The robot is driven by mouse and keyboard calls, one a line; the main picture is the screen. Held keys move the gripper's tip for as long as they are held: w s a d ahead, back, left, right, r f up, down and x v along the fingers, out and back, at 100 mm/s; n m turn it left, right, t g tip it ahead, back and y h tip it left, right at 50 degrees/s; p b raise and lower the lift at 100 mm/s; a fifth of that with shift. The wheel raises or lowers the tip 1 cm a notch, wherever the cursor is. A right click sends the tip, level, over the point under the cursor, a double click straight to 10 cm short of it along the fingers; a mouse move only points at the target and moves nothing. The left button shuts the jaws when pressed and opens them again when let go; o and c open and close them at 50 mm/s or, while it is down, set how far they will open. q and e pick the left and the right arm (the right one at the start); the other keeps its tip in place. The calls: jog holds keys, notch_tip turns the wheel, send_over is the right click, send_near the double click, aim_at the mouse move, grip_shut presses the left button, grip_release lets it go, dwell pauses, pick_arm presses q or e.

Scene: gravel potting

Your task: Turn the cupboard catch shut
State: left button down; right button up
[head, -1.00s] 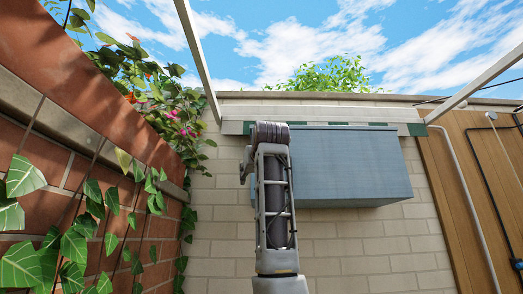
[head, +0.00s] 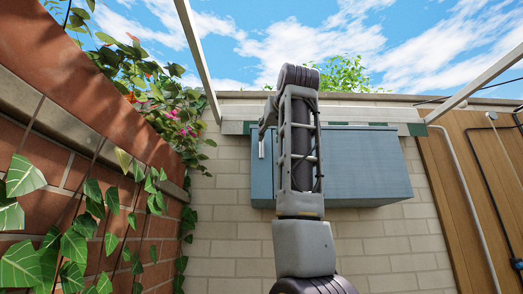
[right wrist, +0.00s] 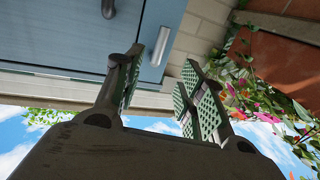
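The blue-grey cupboard (head: 365,165) hangs on the pale brick wall, with its doors closed as far as I see. A pale upright bar, which looks like the catch (head: 261,143), shows at its left part. In the right wrist view the pale metal catch (right wrist: 160,45) lies on the blue door, near a dark handle (right wrist: 112,32). My right gripper (right wrist: 165,62) is open, its two green-padded fingers apart. The catch appears between the fingertips in the picture; I cannot tell if they touch it. In the head view my right arm hides part of the cupboard. My left gripper is not in view.
A brick wall with ivy (head: 75,245) runs along the left, with a flowering plant (head: 165,105) above it. A wooden panel with pipes (head: 480,190) stands at the right. The brick wall below the cupboard (head: 390,240) is clear.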

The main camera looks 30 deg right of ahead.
aim_at(262, 148)
jog(key=shift+w, duration=0.1)
jog(key=p+x, duration=0.4)
jog(key=x, duration=0.7)
jog(key=shift+w+d+p, duration=0.15)
jog(key=shift+w+p, duration=0.15)
jog(key=shift+p+x, duration=0.35)
jog(key=shift+x, duration=0.6)
grip_shut()
